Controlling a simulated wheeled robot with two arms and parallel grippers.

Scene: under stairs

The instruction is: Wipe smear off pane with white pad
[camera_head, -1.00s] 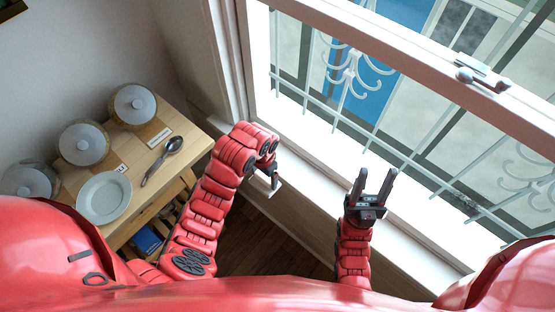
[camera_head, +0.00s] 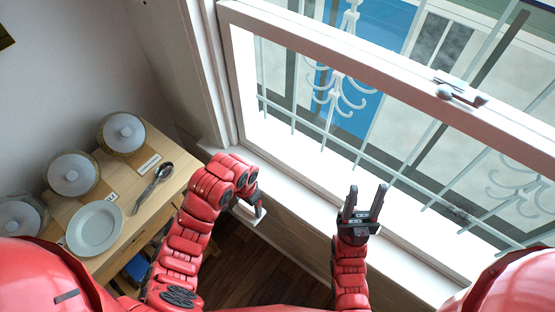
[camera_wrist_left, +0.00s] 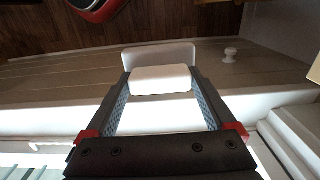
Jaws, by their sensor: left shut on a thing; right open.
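The white pad (camera_head: 246,213) hangs at the tip of my left gripper (camera_head: 257,205), low beside the window sill. In the left wrist view the pad's white grip block (camera_wrist_left: 160,79) sits between the two fingertips, with a wider white plate behind it. My left gripper is shut on it. The window pane (camera_head: 385,120) fills the upper right of the head view, beyond the gripper; I cannot make out a smear on it. My right gripper (camera_head: 363,205) is open and empty, fingers pointing up toward the window.
The window frame (camera_head: 390,82) carries a latch (camera_head: 460,95), and white bars show behind the glass. A wooden table (camera_head: 172,186) at left holds lidded pots (camera_head: 73,173), a plate (camera_head: 95,228) and a spoon (camera_head: 154,186). Dark floor lies between table and window.

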